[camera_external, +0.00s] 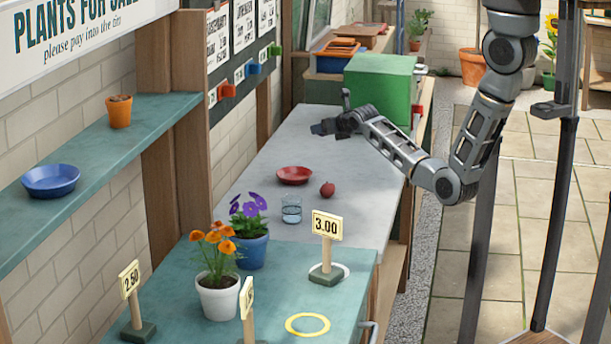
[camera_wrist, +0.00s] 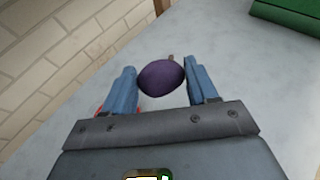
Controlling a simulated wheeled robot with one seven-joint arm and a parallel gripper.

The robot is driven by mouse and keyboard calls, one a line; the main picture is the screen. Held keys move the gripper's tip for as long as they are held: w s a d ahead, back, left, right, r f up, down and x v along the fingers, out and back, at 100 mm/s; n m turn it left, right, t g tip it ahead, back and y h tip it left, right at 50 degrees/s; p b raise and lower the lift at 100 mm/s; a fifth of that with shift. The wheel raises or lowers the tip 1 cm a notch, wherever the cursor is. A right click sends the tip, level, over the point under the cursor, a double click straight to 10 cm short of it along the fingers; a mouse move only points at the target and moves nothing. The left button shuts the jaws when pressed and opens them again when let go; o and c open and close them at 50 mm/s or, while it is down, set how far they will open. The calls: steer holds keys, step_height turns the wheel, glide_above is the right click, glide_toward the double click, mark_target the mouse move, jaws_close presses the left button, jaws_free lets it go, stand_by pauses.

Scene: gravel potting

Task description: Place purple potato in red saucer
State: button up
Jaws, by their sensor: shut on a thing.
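The purple potato (camera_wrist: 162,79) is between the two blue fingers of my gripper (camera_wrist: 163,72) in the wrist view, and the gripper is shut on it. In the external view my gripper (camera_external: 326,128) is over the far part of the grey tabletop; I cannot make out the potato there. The red saucer (camera_external: 293,175) lies on the grey tabletop, nearer the camera than my gripper, and looks empty. A little red shows behind the left finger in the wrist view; I cannot tell what it is.
A green box (camera_external: 380,85) is close behind my arm. Flower pots and price signs (camera_external: 327,225) are on the nearer teal table. The grey tabletop (camera_external: 270,150) between gripper and saucer is clear.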

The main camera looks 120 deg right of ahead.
steer(key=w+f, duration=0.2)
steer(key=w, duration=0.1)
steer(key=w+f, duration=0.2)
steer(key=w, duration=0.2)
steer(key=w+a+f, duration=0.1)
steer(key=w+f, duration=0.1)
steer(key=w, duration=0.2)
steer(key=shift+a+f+b, duration=0.1)
steer(key=shift+f+b, duration=0.2)
steer(key=shift+b, duration=0.1)
steer(key=shift+f, duration=2)
steer(key=shift+f+b, duration=0.15)
steer(key=shift+b, duration=0.15)
steer(key=o, duration=0.8)
steer(key=shift+a+r, duration=0.1)
steer(key=shift+r, duration=0.1)
steer(key=p+v, duration=0.1)
steer(key=v, duration=1.1)
steer(key=shift+f, duration=0.1)
steer(key=shift+w, duration=0.1)
